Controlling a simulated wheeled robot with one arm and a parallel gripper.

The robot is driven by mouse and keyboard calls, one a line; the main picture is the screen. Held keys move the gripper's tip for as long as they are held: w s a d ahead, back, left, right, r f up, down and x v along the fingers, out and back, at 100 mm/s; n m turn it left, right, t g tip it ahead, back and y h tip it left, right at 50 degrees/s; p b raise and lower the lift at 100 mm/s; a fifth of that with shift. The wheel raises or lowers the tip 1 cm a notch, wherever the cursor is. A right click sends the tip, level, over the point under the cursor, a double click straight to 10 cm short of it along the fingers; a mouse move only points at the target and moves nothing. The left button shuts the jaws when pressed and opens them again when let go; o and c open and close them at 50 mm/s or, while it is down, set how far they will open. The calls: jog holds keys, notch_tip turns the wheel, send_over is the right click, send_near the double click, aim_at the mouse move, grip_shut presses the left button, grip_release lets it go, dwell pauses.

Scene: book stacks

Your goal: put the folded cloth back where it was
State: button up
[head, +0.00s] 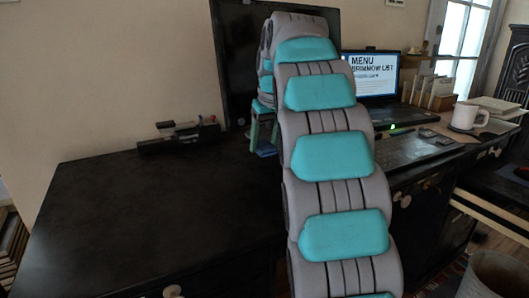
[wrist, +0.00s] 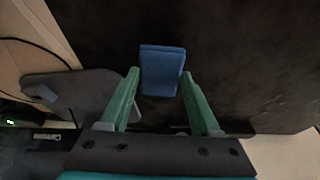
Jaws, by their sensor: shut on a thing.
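The folded cloth (wrist: 162,70) is a small blue folded block between the green fingertips of my gripper (wrist: 161,76) in the wrist view. The gripper is shut on it. In the head view my gripper (head: 262,128) points down over the back of the dark desk, with a bit of the blue cloth (head: 266,149) showing at its tips. My arm hides part of the gripper and the desk behind it. I cannot tell whether the cloth touches the desk top.
The dark desk (head: 130,215) is clear at front left. A dark object (head: 180,134) lies at its back edge. A dark panel stands behind my gripper. Right are a lit screen (head: 371,75), a keyboard (head: 398,150), and a white mug (head: 467,116). A grey base (wrist: 75,92) lies left in the wrist view.

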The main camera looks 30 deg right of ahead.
aim_at(266, 146)
jog(key=shift+f, duration=1.75)
jog(key=shift+f, duration=0.2)
jog(key=o, duration=1.2)
jog(key=shift+r, duration=0.1)
jog(key=v, duration=0.9)
jog(key=shift+w, duration=0.1)
jog(key=shift+p+v, duration=0.75)
jog(key=shift+v, duration=0.9)
